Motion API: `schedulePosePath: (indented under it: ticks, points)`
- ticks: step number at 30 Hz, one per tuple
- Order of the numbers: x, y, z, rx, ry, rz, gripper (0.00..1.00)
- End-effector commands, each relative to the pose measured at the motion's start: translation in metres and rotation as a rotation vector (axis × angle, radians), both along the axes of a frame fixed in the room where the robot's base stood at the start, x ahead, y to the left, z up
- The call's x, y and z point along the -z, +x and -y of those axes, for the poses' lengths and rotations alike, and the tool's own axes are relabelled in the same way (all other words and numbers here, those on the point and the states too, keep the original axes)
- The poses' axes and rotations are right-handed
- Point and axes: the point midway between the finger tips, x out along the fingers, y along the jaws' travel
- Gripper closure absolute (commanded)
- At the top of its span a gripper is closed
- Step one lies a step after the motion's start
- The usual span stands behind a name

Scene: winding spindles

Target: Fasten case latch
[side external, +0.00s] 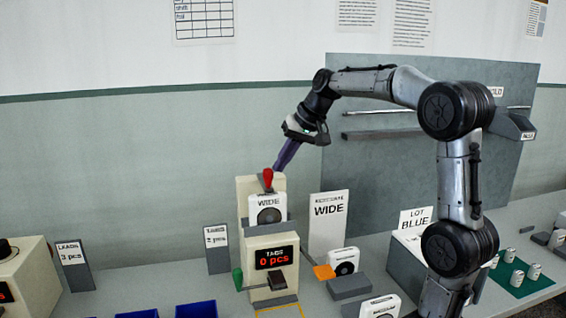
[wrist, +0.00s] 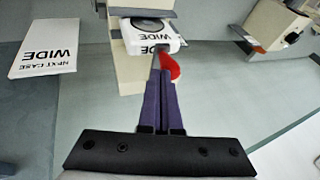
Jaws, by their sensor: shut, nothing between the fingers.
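The white case labelled WIDE (side external: 266,211) stands upright in the beige machine (side external: 246,188), with a dark round window in its face. A red latch handle (side external: 268,175) stands up at the top of the case; it also shows in the wrist view (wrist: 171,67). My gripper (side external: 278,167) reaches down from the upper right, its purple fingers together and empty. In the wrist view the fingertips (wrist: 162,58) are right beside the red handle, at the case's edge. I cannot tell whether they touch it.
A tall WIDE card (side external: 328,235) stands to the right. More white cases (side external: 344,261) sit at lower right, and blue bins (side external: 196,310) at the front.

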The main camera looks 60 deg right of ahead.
Motion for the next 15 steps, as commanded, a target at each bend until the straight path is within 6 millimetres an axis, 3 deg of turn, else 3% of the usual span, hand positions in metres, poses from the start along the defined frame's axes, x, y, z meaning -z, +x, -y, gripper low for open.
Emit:
schedulePosePath:
  ticks: [10,15]
  points:
    - [-0.002,-0.006,0.010,0.002,0.000,0.001,1.00]
    - [-0.012,-0.026,0.021,0.008,-0.001,0.002,1.00]
